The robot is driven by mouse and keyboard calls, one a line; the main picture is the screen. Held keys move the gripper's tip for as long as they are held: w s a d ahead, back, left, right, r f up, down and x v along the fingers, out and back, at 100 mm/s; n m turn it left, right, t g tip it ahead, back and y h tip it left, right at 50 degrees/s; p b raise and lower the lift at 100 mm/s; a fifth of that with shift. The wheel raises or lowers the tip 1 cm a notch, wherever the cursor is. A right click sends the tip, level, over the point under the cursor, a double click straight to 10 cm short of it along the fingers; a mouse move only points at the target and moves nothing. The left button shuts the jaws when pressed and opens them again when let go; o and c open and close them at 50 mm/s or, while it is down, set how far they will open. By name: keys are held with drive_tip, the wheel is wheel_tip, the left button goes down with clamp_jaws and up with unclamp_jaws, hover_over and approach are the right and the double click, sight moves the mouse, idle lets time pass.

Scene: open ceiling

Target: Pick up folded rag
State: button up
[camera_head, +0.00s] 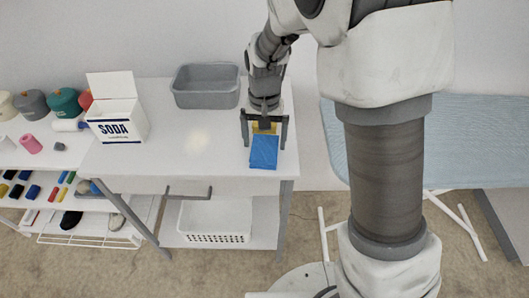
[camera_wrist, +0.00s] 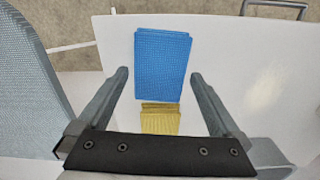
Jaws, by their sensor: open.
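A blue folded rag (camera_head: 263,152) lies flat on the white table near its right front corner. It also shows in the wrist view (camera_wrist: 163,65), with its layered edge visible. A yellow folded cloth (camera_wrist: 160,119) lies right by it, nearer my gripper; in the head view it is mostly hidden under my gripper. My gripper (camera_head: 264,145) points down at this spot. Its two fingers are open, and in the wrist view my gripper (camera_wrist: 158,80) has one finger on each side of the cloths, touching neither.
A grey basin (camera_head: 206,97) stands at the table's back. A white soda box (camera_head: 117,122) is at the left. The white table (camera_head: 200,150) is bare between. A blue ironing board (camera_head: 470,150) is at the right. A white basket (camera_head: 214,222) sits below.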

wheel_tip(320, 180, down, 2)
drive_tip(key=c, duration=1.1)
drive_tip(key=shift+r, duration=0.15)
drive_tip(key=shift+r, duration=0.6)
wheel_tip(320, 180, up, 3)
drive_tip(key=shift+f+p, duration=0.1)
drive_tip(key=shift+p, duration=0.55)
drive_tip(key=s+r, duration=0.2)
drive_tip(key=s, duration=0.2)
drive_tip(key=s+r+p, duration=0.1)
drive_tip(key=s+r, duration=0.1)
drive_tip(key=s, duration=0.1)
drive_tip(key=s+r+p, duration=0.1)
drive_tip(key=s+r, duration=0.1)
drive_tip(key=s, duration=0.2)
drive_tip(key=shift+s+d+r, duration=0.1)
drive_tip(key=shift+s+r, duration=0.25)
drive_tip(key=shift+r, duration=0.05)
